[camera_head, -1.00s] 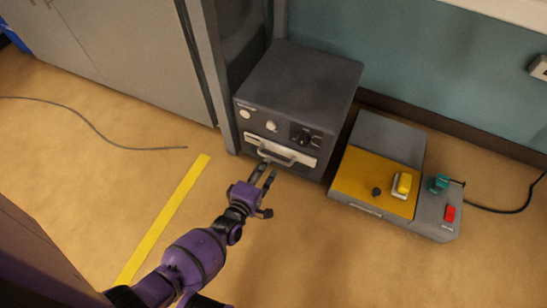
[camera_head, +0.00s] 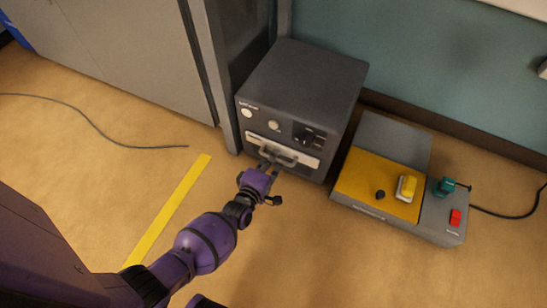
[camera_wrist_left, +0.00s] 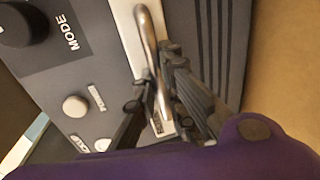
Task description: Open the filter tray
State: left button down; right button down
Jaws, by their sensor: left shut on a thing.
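The filter tray (camera_head: 311,162) has a pale front strip low on the face of a dark grey box (camera_head: 305,80). A metal bar handle (camera_head: 283,160) stands out from that strip. The tray front looks flush with the box. My left gripper (camera_head: 267,162) is shut on the left part of the handle. In the left wrist view, the fingers of my left gripper (camera_wrist_left: 158,82) lie on either side of the handle (camera_wrist_left: 149,40), in front of the tray's pale strip (camera_wrist_left: 128,38). My right gripper is not in view.
Knobs and a switch panel (camera_head: 310,136) sit above the tray. A grey and yellow unit (camera_head: 362,187) with buttons stands on the floor to the right. A grey cabinet (camera_head: 120,55) is at the left.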

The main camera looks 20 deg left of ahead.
pick_arm(q)
jog(key=shift+s, duration=0.15)
